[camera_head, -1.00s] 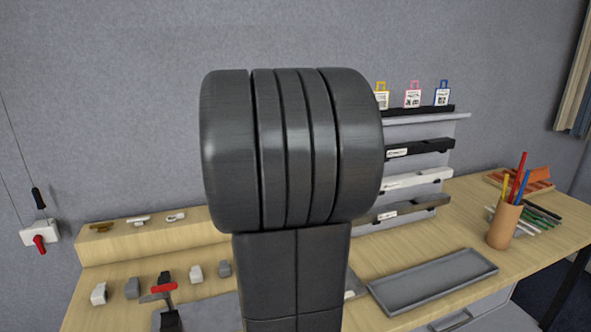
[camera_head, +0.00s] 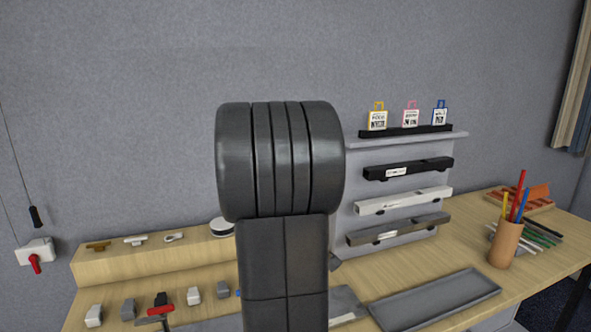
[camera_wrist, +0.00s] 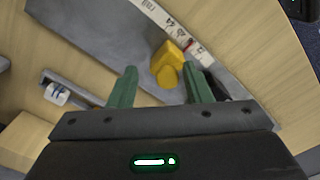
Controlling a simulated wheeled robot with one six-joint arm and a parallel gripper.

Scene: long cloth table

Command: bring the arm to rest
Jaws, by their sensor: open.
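My gripper (camera_wrist: 160,70) shows in the wrist view with its two green fingers apart. Nothing is held between them. A yellow object (camera_wrist: 168,62) lies on a grey surface (camera_wrist: 108,35) beyond the fingertips. In the head view my dark arm stands upright across the middle and hides part of the table and wall shelf. My gripper is not visible in that view.
A wall rack (camera_head: 405,172) with several bars stands behind the table, right of my arm. A grey tray (camera_head: 435,300) and a pencil cup (camera_head: 506,244) stand at the right. Small parts line a wooden step (camera_head: 150,256) at the left.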

